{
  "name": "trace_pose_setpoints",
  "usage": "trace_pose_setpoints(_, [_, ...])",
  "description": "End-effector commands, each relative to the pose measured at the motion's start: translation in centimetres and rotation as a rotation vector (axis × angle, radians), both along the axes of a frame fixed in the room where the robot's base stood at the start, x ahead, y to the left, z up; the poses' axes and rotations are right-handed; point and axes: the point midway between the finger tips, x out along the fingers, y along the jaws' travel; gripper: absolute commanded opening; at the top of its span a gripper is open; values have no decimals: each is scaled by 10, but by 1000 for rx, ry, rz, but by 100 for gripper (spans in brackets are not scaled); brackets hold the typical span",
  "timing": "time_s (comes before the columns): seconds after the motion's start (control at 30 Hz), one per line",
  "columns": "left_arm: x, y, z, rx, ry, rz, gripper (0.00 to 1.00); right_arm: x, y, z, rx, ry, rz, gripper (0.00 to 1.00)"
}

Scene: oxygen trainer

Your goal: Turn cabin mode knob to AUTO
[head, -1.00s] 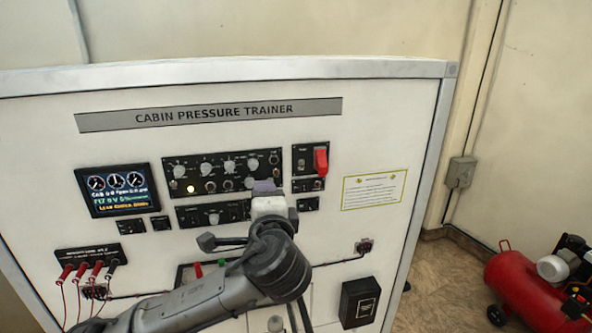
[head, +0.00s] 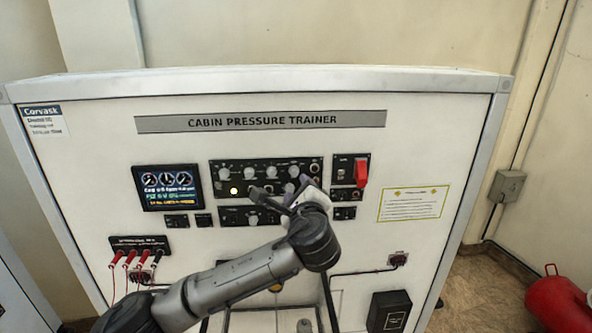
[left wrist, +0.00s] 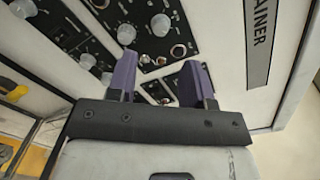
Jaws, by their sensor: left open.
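The upper control panel (head: 266,177) is black, with a row of pale knobs, a lit yellow lamp and smaller fittings. A lower black panel (head: 240,216) holds one pale knob (head: 252,220). I cannot read the labels, so I cannot tell which knob is cabin mode. My left gripper (head: 302,186) is in front of the upper panel's right end, hiding part of both panels. In the left wrist view its two purple fingers (left wrist: 160,78) are apart with nothing gripped between them. Pale knobs (left wrist: 160,24) show beyond the fingers. My right gripper is not seen.
A red guarded switch (head: 361,173) is just right of the gripper. A display (head: 168,187) is at the panel's left, above red and black plugged leads (head: 130,259). A black box (head: 389,312) is low right. A red tank (head: 560,303) stands on the floor.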

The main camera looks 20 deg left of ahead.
Motion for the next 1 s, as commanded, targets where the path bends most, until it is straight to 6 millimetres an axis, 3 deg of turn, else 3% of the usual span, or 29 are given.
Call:
trace_pose_setpoints(0.2, [34,18,4,0,1,2,47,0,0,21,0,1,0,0])
trace_pose_setpoints(0.4, [54,27,3,-1,-1,1,47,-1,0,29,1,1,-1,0])
trace_pose_setpoints(0.97, [64,33,0,-2,-1,-1,47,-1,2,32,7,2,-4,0])
trace_pose_setpoints(1.0, [64,33,0,-2,-1,-1,43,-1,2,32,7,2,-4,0])
